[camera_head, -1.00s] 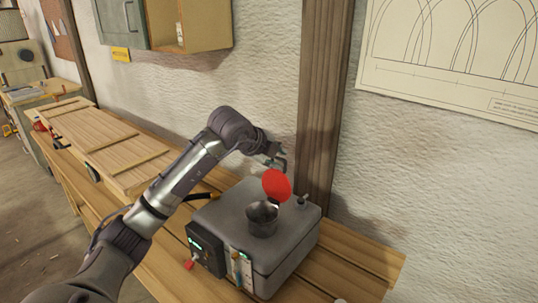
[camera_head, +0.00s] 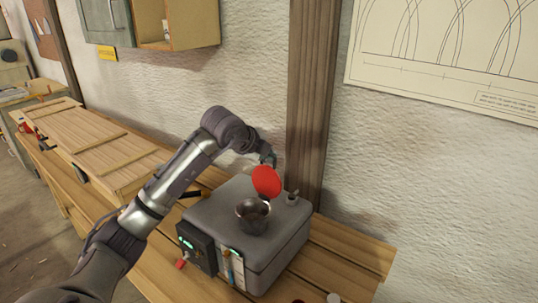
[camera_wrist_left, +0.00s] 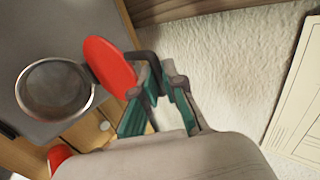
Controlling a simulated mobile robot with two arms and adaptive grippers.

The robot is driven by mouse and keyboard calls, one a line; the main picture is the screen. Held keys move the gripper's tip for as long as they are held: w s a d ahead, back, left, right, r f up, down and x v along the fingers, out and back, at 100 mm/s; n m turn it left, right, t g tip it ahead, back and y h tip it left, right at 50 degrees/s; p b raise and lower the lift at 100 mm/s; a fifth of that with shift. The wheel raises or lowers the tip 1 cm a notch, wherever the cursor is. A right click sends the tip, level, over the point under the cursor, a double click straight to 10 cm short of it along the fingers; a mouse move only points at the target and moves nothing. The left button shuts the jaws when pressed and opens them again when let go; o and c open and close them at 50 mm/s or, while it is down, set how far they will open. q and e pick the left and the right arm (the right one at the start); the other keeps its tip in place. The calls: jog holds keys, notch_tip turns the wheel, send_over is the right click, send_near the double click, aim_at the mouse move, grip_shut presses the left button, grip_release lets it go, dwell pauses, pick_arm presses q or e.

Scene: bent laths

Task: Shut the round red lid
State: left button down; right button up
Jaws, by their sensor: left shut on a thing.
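The round red lid (camera_head: 266,181) stands tilted up at the back of a round metal opening (camera_head: 253,216) on top of a grey box, so the opening is uncovered. In the left wrist view the red lid (camera_wrist_left: 109,66) stands beside the open metal ring (camera_wrist_left: 55,90), whose dark inside shows. The exact contact is partly hidden. My right gripper is out of view.
The grey box (camera_head: 278,250) stands on a wooden bench (camera_head: 345,262) against a rough white wall. A small post (camera_head: 293,198) rises right of the lid. A wooden upright (camera_head: 312,110) stands close behind.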

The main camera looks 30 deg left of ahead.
pick_arm(q)
jog(key=s+f, duration=0.2)
jog(key=s, duration=0.7)
jog(key=shift+s+a+f, duration=0.2)
jog(key=shift+s+a, duration=0.15)
jog(key=shift+s, duration=0.05)
dwell(0.7)
jog(key=shift+s+a+f, duration=0.1)
jog(key=shift+s+f, duration=0.8)
jog(key=shift+f, duration=0.45)
jog(key=shift+s+a+f, duration=0.1)
jog(key=shift+s+f, duration=0.8)
jog(key=shift+f, duration=0.5)
jog(key=shift+s+a+f, duration=0.1)
jog(key=shift+s+f, duration=0.8)
jog(key=shift+f, duration=0.45)
jog(key=c, duration=0.9)
grip_release()
